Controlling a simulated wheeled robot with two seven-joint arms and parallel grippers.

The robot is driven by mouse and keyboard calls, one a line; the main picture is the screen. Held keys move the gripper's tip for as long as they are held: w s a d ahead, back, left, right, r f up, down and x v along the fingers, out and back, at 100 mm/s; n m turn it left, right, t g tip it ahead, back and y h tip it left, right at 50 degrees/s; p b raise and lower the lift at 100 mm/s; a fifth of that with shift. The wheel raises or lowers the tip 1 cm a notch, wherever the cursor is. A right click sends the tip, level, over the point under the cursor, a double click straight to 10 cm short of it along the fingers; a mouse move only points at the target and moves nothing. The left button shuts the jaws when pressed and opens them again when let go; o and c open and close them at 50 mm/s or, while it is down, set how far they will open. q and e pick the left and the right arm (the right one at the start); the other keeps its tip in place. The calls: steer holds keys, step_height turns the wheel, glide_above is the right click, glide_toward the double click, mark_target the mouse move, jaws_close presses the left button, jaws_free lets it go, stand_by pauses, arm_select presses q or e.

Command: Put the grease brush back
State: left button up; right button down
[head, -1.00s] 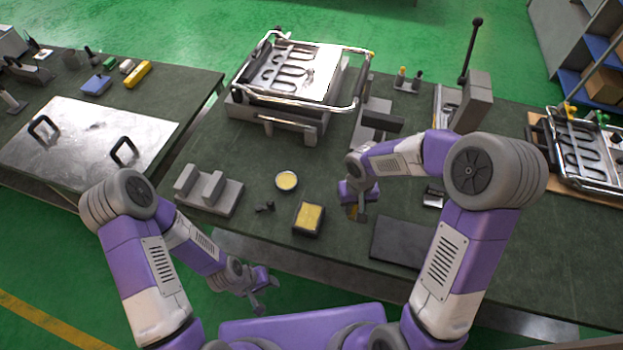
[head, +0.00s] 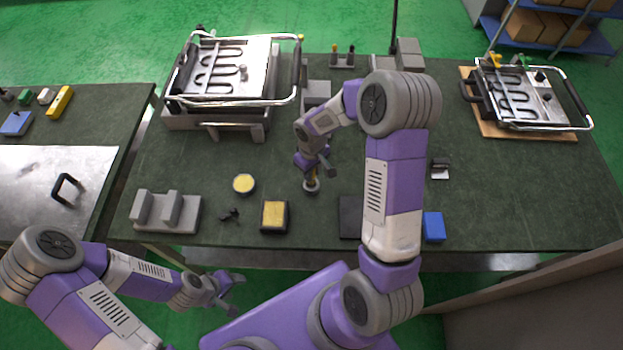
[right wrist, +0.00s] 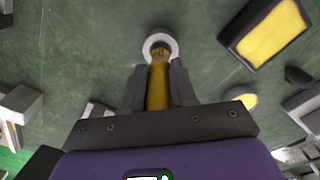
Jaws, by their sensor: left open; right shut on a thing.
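The grease brush, with a yellow handle (right wrist: 158,88), is between the fingers of my right gripper (right wrist: 160,85), which is shut on it. In the head view my right gripper (head: 312,174) points down, with a bit of the yellow brush (head: 312,178) below it. A round grey holder (head: 311,186) stands on the green table right under the brush; its ring (right wrist: 160,44) surrounds the brush's far end in the right wrist view. I cannot tell how deep the brush sits in it. My left gripper (head: 228,290) is open and empty, in front of the table edge.
A round yellow tin (head: 244,184), a yellow-topped block (head: 274,216), a small black part (head: 229,215) and a grey bracket (head: 166,212) lie left of the holder. A dark plate (head: 350,217) lies to its right. A heating-element fixture (head: 221,85) stands behind.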

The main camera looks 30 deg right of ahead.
steer(key=shift+f, duration=2.1)
steer(key=shift+b, duration=0.3)
steer(key=shift+f, duration=0.2)
steer(key=c, duration=0.9)
jaws_free()
steer(key=shift+r, duration=0.1)
